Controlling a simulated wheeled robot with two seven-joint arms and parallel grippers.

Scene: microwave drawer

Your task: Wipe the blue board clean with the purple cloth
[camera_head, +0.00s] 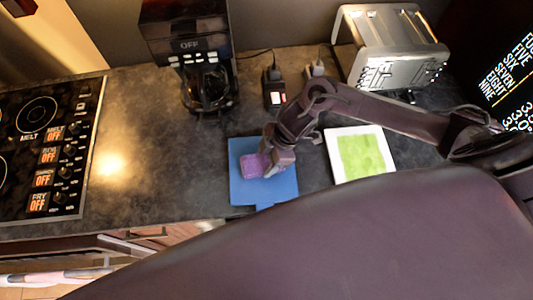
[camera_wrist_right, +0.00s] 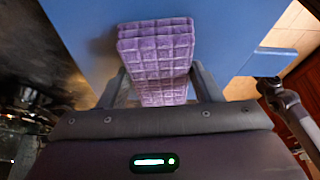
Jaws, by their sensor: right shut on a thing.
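The blue board (camera_head: 279,190) lies on the dark countertop in the head view, with its handle towards the front edge. It also fills much of the right wrist view (camera_wrist_right: 235,30). The purple cloth (camera_head: 254,166) is a folded, grid-patterned pad over the board's left part. My right gripper (camera_head: 272,160) is shut on the cloth, which shows between its two fingers in the right wrist view (camera_wrist_right: 160,65). I cannot tell whether the cloth touches the board. A dark smudge shows on the board beside the cloth in the wrist view. My left gripper is not in view.
A white-framed board with a green surface (camera_head: 335,160) lies to the right, under my right arm. A coffee maker (camera_head: 188,45) and a silver toaster (camera_head: 400,55) stand at the back. A stove (camera_head: 45,150) is at the left. The counter between stove and blue board is clear.

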